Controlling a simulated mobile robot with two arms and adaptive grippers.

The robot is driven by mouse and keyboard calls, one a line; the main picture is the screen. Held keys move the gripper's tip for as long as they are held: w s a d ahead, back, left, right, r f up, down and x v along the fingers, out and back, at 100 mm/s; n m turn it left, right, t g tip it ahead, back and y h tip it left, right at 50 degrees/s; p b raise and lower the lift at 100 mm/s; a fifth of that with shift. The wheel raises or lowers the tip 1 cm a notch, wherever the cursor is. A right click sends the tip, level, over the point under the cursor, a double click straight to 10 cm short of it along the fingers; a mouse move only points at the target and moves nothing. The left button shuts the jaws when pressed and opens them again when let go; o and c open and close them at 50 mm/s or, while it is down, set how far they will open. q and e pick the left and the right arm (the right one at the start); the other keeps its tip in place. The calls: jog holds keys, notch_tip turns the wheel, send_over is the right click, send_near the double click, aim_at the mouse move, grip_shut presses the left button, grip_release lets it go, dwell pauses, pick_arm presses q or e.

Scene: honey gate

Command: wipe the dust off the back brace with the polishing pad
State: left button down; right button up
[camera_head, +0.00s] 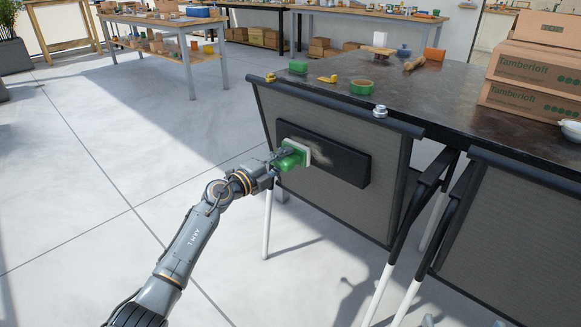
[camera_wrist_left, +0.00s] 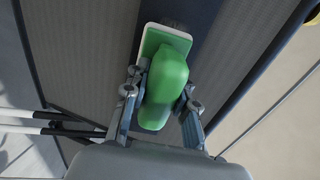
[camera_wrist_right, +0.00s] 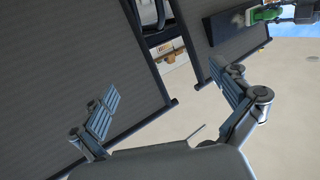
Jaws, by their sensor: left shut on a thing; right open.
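The back brace (camera_head: 345,163) is a dark flat bar across the back of a grey mesh chair. A pale dusty patch (camera_head: 321,152) shows on it just right of the pad. My left gripper (camera_head: 284,160) is shut on the green handle of the polishing pad (camera_head: 292,156). The pad's pale face is against or very close to the brace's left part; contact is hard to tell. In the left wrist view the pad (camera_wrist_left: 164,75) sits between both fingers. My right gripper (camera_wrist_right: 170,95) is open and empty in the right wrist view, near the chair backs.
A second mesh chair (camera_head: 517,230) stands at the right. The floor at the left is clear.

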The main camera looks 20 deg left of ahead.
pick_arm(q)
jog(key=a, duration=0.1)
jog(key=w+a+b, duration=0.1)
jog(key=shift+a+f+b, duration=0.1)
jog(key=shift+a+b, duration=0.2)
jog(key=shift+a, duration=0.05)
jog(key=shift+w+a+b, duration=0.25)
jog(key=shift+a+b, duration=0.15)
jog(key=shift+a, duration=0.3)
jog(key=shift+w+a+b, duration=0.2)
jog(key=shift+a+b, duration=0.15)
jog(key=shift+a, duration=0.3)
pick_arm(e)
jog(key=s+r+t+y, duration=0.3)
jog(key=r+t, duration=0.6)
jog(key=r, duration=0.4)
jog(key=shift+s+a+r, duration=0.3)
jog(key=shift+s+a, duration=0.15)
pick_arm(q)
jog(key=shift+x, duration=0.8)
jog(key=shift+w+d, duration=0.1)
jog(key=shift+w, duration=0.1)
pick_arm(e)
jog(key=shift+s, duration=0.1)
